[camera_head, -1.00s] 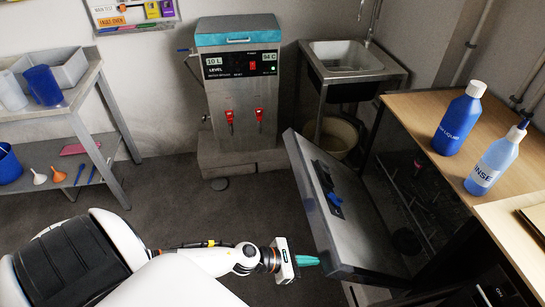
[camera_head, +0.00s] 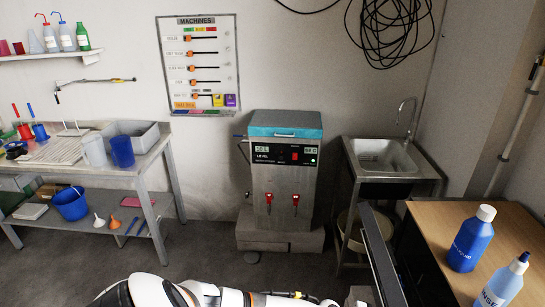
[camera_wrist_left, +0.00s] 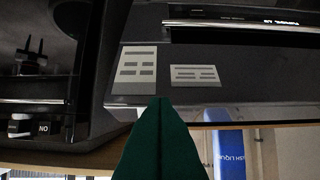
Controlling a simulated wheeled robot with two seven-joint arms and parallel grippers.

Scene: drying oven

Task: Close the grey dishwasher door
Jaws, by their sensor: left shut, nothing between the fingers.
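The grey dishwasher door (camera_head: 383,258) shows in the head view as a narrow, steeply angled panel left of the wooden bench, with a dark face. It stands ajar, and its lower part is cut off by the frame. My left arm runs along the bottom edge of the head view toward the door; its gripper is out of that view. In the left wrist view my left gripper (camera_wrist_left: 162,106) is shut and empty, its green fingers in front of a dark surface with two white labels. I cannot tell whether it touches that surface. My right gripper is not in view.
The wooden bench (camera_head: 468,236) carries a blue bottle (camera_head: 470,240) and a rinse bottle (camera_head: 503,283). A metal sink (camera_head: 384,160) stands behind the door, with a bucket beneath. A water boiler (camera_head: 285,180) and a grey shelf table (camera_head: 150,163) stand left.

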